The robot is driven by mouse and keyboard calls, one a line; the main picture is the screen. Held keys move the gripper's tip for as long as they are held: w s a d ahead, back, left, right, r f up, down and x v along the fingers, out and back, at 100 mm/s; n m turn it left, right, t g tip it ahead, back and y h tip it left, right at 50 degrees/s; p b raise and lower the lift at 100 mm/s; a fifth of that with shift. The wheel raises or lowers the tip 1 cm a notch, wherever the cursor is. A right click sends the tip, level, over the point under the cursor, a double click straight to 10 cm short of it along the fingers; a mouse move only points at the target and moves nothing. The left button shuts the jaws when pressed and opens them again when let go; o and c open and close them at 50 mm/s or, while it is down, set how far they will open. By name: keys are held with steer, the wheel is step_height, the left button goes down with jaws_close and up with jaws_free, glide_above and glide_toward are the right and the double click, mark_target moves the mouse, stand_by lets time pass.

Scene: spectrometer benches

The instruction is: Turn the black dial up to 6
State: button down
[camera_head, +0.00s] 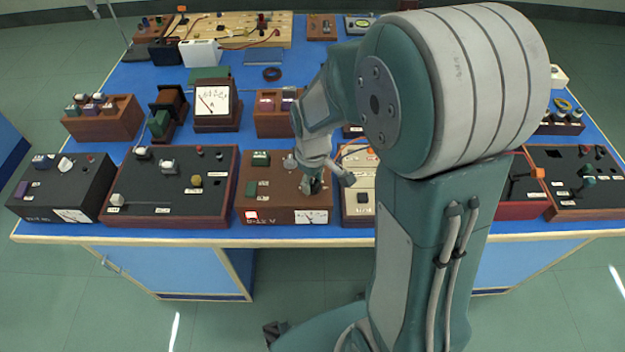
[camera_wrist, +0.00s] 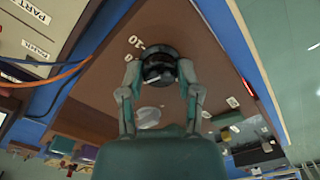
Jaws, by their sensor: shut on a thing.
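In the head view my gripper (camera_head: 311,186) reaches down onto the right part of the brown panel (camera_head: 272,196), and the dial is hidden there. The dial's pointer and its exact setting cannot be read.
A dark panel (camera_head: 150,190) stands close on the left and a cream panel (camera_head: 358,182) close on the right. Orange and blue cables (camera_wrist: 52,78) run beside the panel.

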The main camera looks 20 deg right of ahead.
mark_target(312, 182)
steer(key=shift+m, duration=0.4)
steer(key=shift+c, duration=1.5)
jaws_free()
step_height(312, 182, up, 12)
steer(key=shift+f, duration=0.1)
